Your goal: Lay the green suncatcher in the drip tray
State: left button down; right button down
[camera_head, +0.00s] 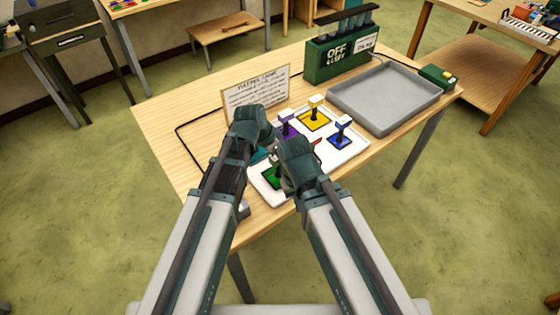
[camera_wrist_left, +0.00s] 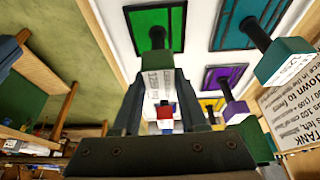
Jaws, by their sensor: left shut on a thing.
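The green suncatcher (camera_head: 270,178) is a dark-framed green square over the near left end of the white board (camera_head: 345,152). In the left wrist view its green pane (camera_wrist_left: 155,28) shows with a dark stem and a pale labelled block. My left gripper (camera_wrist_left: 160,108) is shut on that block, a finger on each side. Whether the pane touches the board I cannot tell. The drip tray (camera_head: 385,97) is a shallow grey tray, empty, at the table's right. My right gripper (camera_head: 297,152) is beside the green suncatcher, its fingers hidden.
Yellow (camera_head: 314,117), blue (camera_head: 341,135), purple (camera_head: 287,126) and teal (camera_wrist_left: 285,60) suncatchers stand on the board with upright handles. A lettered sign (camera_head: 256,90) stands behind. A green rack (camera_head: 340,58) and a small green box (camera_head: 437,77) flank the tray.

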pick_arm(q)
jog(key=shift+f, duration=0.4)
jog(key=shift+r, duration=0.1)
pick_arm(e)
jog(key=shift+d+f, duration=0.1)
jog(key=shift+f, duration=0.2)
pick_arm(q)
jog(key=shift+c, duration=2.2)
grip_release()
pick_arm(e)
jog(key=shift+f, duration=0.15)
